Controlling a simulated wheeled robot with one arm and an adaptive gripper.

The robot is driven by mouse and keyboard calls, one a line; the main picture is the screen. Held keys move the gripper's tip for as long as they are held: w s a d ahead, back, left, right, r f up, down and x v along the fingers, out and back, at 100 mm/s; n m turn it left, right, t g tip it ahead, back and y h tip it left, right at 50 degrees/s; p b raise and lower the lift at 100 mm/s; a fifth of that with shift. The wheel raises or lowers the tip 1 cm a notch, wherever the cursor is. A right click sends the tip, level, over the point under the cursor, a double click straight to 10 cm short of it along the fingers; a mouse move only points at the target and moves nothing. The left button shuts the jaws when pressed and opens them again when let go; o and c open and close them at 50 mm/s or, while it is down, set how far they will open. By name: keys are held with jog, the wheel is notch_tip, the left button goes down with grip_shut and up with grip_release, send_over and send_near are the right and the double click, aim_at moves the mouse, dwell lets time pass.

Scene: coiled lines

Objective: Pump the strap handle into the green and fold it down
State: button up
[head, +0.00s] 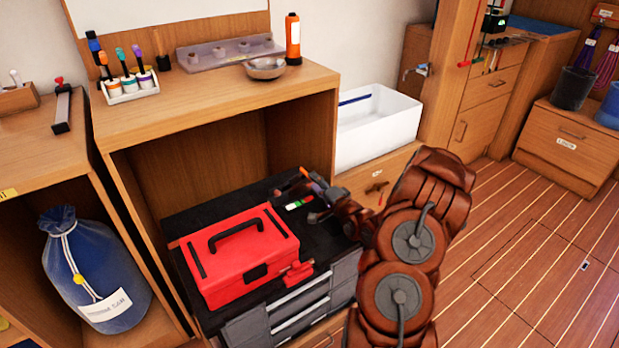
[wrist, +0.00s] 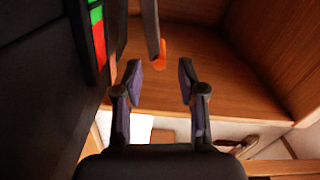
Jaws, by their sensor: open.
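The strap handle (wrist: 152,28) shows in the wrist view as a grey lever with an orange tip. The tip lies just beyond and between the fingertips of my gripper (wrist: 160,78), which is open with a finger on each side and a gap to the tip. In the head view the orange end (head: 304,172) stands up beside my gripper (head: 314,191), over the black top. A gauge strip (head: 299,203) with green and red lies below it; green and red bands (wrist: 97,30) also show in the wrist view. No pointer on it can be made out. My gripper hides the handle's base.
A red toolbox (head: 236,290) with a black handle stands on the black top left of my gripper. A white bin (head: 378,140) stands behind to the right.

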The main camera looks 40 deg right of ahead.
jog(key=shift+s, duration=1.8)
jog(key=shift+c, duration=0.2)
